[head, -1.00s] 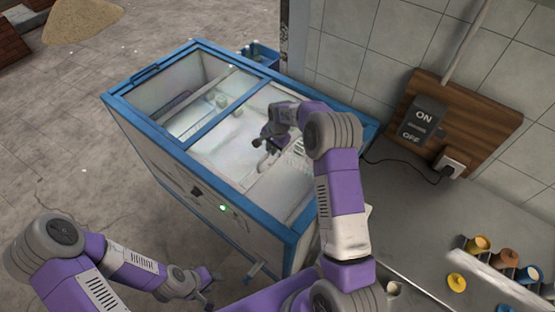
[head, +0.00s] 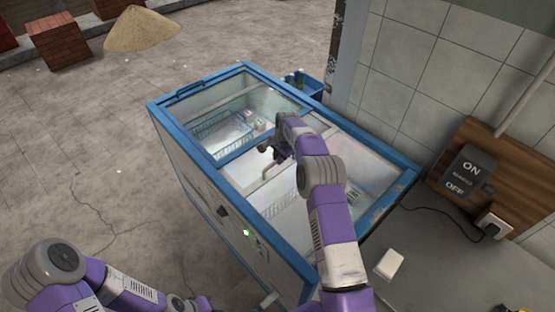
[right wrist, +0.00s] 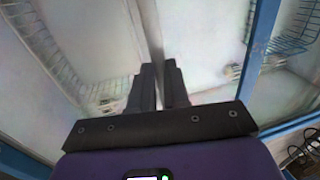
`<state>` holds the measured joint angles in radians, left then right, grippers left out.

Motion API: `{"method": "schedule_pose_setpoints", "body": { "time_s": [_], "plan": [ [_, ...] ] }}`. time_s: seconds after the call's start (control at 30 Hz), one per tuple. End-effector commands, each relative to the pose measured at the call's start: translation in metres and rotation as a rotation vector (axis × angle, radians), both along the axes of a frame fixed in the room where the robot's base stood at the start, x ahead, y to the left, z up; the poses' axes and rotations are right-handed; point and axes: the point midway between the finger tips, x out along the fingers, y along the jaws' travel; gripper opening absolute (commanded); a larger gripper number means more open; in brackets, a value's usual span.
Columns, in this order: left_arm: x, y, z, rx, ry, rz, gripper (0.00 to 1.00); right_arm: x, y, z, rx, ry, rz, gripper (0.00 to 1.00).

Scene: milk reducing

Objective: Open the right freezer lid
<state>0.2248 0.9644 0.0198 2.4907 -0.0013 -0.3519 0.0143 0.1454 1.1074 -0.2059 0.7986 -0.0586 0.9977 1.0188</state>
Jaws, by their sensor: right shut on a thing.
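The chest freezer (head: 190,190) has a blue frame and two clear lid sections. The right lid (head: 345,150) lies right of the blue cross bar; its exact edges are hard to see through the glass. My right gripper (head: 268,154) is over the freezer near the cross bar. It is shut on the lid's pale handle (head: 277,169), which also shows as a bar (right wrist: 154,35) running between the fingers (right wrist: 159,88) in the right wrist view. My left gripper (head: 195,304) is low at the bottom edge of the head view, in front of the freezer and partly cut off.
Wire baskets (head: 225,128) show inside the freezer. A tiled wall with a wooden switch board (head: 475,165) and a counter (head: 425,240) stand to the right. A blue bin (head: 302,82) is behind the freezer.

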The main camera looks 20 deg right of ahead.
Motion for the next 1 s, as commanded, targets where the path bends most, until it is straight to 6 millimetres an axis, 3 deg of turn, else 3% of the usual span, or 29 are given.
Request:
{"method": "schedule_pose_setpoints", "body": {
  "time_s": [0.27, 0.3, 0.47, 0.77, 1.0],
  "plan": [
    [0.0, 0.0, 0.0, 0.0, 0.0, 0.0, 0.43, 0.001, 0.001, 0.001, 0.001, -0.004, 0.001, 0.0],
    [0.0, 0.0, 0.0, 0.0, 0.0, 0.0, 0.43, 0.001, 0.001, 0.001, 0.001, -0.004, 0.001, 0.17],
    [0.0, 0.0, 0.0, 0.0, 0.0, 0.0, 0.43, 0.001, 0.0, 0.001, 0.001, -0.003, 0.0, 0.41],
    [0.0, 0.0, 0.0, 0.0, 0.0, 0.0, 0.43, 0.0, 0.0, 0.002, -0.001, -0.001, 0.0, 0.41],
    [0.0, 0.0, -0.001, 0.0, 0.0, 0.0, 0.43, -0.005, -0.002, 0.035, -0.001, -0.004, 0.0, 0.41]
  ]
}}
